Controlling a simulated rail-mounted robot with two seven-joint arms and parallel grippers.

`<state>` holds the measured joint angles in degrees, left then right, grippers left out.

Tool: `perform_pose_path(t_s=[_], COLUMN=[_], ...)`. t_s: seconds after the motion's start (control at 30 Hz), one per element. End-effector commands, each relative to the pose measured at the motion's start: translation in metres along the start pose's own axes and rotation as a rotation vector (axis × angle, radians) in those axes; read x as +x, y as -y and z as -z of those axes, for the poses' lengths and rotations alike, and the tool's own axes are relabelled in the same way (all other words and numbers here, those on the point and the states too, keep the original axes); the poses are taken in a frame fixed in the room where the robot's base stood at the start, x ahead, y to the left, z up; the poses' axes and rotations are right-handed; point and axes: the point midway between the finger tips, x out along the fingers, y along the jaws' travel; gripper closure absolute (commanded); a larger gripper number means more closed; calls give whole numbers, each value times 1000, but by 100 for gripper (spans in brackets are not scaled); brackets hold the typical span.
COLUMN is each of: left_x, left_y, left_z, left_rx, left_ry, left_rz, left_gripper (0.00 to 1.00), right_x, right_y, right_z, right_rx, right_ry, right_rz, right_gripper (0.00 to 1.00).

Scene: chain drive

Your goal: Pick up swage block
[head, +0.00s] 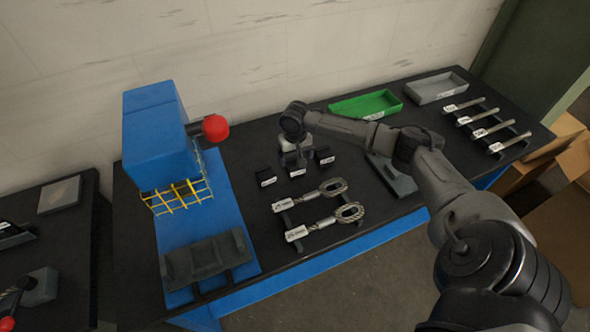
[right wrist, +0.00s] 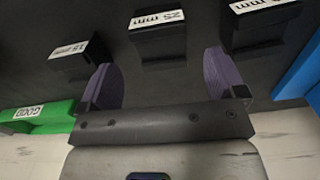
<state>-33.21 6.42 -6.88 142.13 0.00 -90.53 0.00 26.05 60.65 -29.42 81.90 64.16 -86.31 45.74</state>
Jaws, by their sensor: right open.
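Three small black labelled blocks, which look like the swage blocks, stand in a row on the black bench: a left one (head: 266,177), a middle one (head: 297,171) and a right one (head: 324,158). In the right wrist view the middle block (right wrist: 158,45) reads "25 mm" and another (right wrist: 78,62) reads "15 mm"; the third (right wrist: 258,28) is cut off. My right gripper (right wrist: 164,80) is open and empty, its purple fingers spread either side of the middle block's line, apart from it. In the head view the right gripper (head: 296,158) is just behind the middle block. My left gripper is out of view.
A blue press (head: 152,135) with a yellow guard and red knob stands left of the blocks. Two looped cables (head: 320,192) lie in front. A green tray (head: 366,105), a grey tray (head: 436,87) and several rods (head: 484,122) are to the right.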

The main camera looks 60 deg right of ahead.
Motion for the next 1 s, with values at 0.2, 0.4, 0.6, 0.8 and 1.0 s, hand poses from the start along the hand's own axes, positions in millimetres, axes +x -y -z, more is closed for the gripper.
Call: perform_pose_path(t_s=[0.2,0.4,0.6,0.8,1.0], left_x=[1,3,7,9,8], left_y=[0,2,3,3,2], left_z=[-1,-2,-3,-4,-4], left_rx=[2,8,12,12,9], left_ry=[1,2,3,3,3], left_rz=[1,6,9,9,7], left_gripper=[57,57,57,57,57], right_x=[10,22,49,62,61], right_y=[0,0,1,1,1], right_z=[0,0,-1,-1,-1], right_rx=[-1,-1,-2,-2,-2], right_ry=[0,1,1,-1,-1], right_rz=[0,-1,-1,-1,-1], right_gripper=[11,11,11,11,14])
